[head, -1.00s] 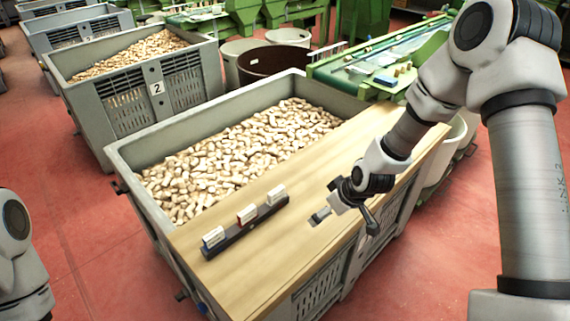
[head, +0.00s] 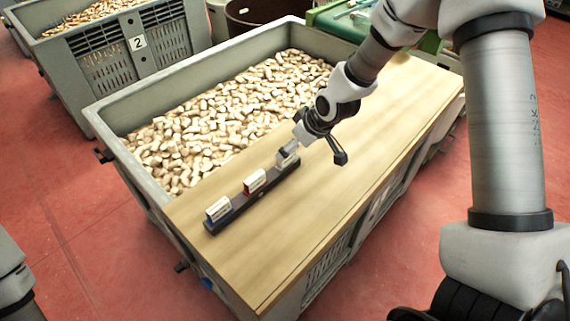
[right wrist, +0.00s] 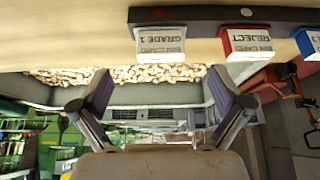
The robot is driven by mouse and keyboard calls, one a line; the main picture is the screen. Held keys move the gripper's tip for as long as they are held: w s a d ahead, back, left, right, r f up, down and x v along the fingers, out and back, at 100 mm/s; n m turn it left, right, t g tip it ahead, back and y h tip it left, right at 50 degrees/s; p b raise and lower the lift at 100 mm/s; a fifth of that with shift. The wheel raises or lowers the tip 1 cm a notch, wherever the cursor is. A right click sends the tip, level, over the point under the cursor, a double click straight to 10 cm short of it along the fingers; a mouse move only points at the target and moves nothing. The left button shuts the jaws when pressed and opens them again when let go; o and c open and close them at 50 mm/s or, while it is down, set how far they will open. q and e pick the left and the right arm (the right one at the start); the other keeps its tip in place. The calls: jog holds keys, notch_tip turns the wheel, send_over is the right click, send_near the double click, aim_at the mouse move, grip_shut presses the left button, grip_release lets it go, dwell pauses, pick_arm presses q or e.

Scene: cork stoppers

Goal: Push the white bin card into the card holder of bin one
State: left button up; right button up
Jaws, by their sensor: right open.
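The white bin card (head: 286,159) stands at the right end of a dark rack (head: 236,211) on the board; in the right wrist view the white card (right wrist: 160,43) reads "GRADE 1". My right gripper (right wrist: 160,80) is open, with empty space between its two fingers. In the head view the right gripper (head: 313,149) is at the white card's end of the rack and partly covers the card; I cannot tell whether they touch. The near bin (head: 130,170) is under the board. I cannot make out its card holder. My left gripper is out of view.
A red card (head: 255,181) and a blue card (head: 218,209) stand in the same rack. The wooden board (head: 330,215) is otherwise clear. Cork stoppers (head: 220,120) fill the bin behind it. A bin marked 2 (head: 115,60) stands farther back.

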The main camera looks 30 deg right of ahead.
jog(key=shift+w+a+f+p, duration=0.15)
jog(key=shift+f+p, duration=0.5)
jog(key=shift+f, duration=0.25)
jog(key=x, duration=0.4)
jog(key=shift+w+f+p, duration=0.15)
jog(key=shift+w+p, duration=0.15)
jog(key=shift+p, duration=0.1)
jog(key=shift+f, duration=0.25)
jog(key=c, duration=1.1)
notch_tip(320, 180, up, 7)
jog(key=p, duration=0.7)
jog(key=shift+r, duration=0.1)
jog(key=shift+c, duration=0.2)
jog(key=shift+a, duration=0.1)
